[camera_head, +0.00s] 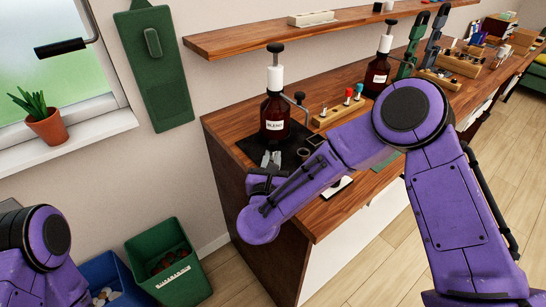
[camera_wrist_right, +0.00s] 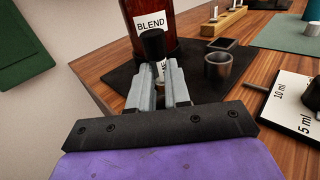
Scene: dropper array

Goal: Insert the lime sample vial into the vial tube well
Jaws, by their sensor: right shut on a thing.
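My right gripper (camera_wrist_right: 158,84) is shut on a small black-topped thing (camera_wrist_right: 152,44) that stands up between its fingers. A bit of white label shows between the fingers; no lime colour is visible on it, so I cannot tell if it is the lime vial. In the head view the gripper (camera_head: 270,160) is over the dark mat in front of the amber BLEND bottle (camera_head: 275,115). A round grey open cup (camera_wrist_right: 217,66) stands right of the gripper, with a squarish open well (camera_wrist_right: 221,44) behind it. I cannot tell which is the vial tube well. My left gripper is out of view.
The BLEND bottle (camera_wrist_right: 150,22) stands close behind the held thing. A wooden rack (camera_head: 338,114) with coloured-top items and a second amber bottle (camera_head: 376,75) stand farther along the counter. A black-edged card marked 10 ml and 5 ml (camera_wrist_right: 297,100) lies at right.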

